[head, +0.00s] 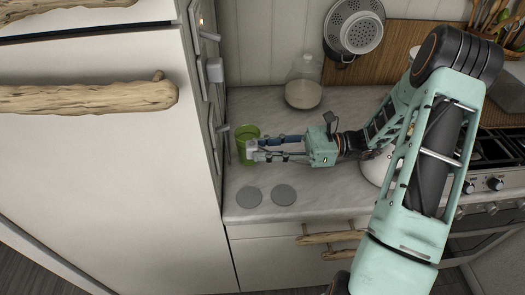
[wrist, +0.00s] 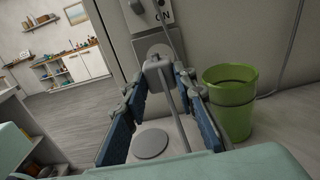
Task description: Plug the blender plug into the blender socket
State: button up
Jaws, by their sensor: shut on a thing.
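My gripper (head: 254,150) reaches left over the counter toward the side of the tall white cabinet. It also shows in the wrist view (wrist: 158,78), its blue-padded fingers shut on a small grey block, the plug (wrist: 158,66). A thin grey rod or cord (wrist: 177,112) runs from the plug back between the fingers. A round grey fitting (wrist: 153,47), which looks like the socket, is on the panel just beyond the plug. The plug partly hides it, and I cannot tell whether they touch.
A green cup (wrist: 232,100) stands close to the right of my gripper in the wrist view. Two flat grey discs (head: 249,197) (head: 284,194) lie on the counter (head: 320,203). A glass jar (head: 303,88) stands behind. The counter's front has free room.

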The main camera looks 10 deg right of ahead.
jog(key=shift+f, duration=0.15)
jog(key=a, duration=0.5)
jog(key=shift+w+a, duration=0.1)
jog(key=shift+a, duration=0.15)
dwell(2.4)
jog(key=shift+a+p, duration=0.3)
jog(key=shift+a, duration=0.2)
dwell(0.4)
jog(key=o, duration=1.1)
jog(key=shift+o, duration=0.2)
notch_tip(320, 180, up, 10)
jog(key=shift+r, duration=0.1)
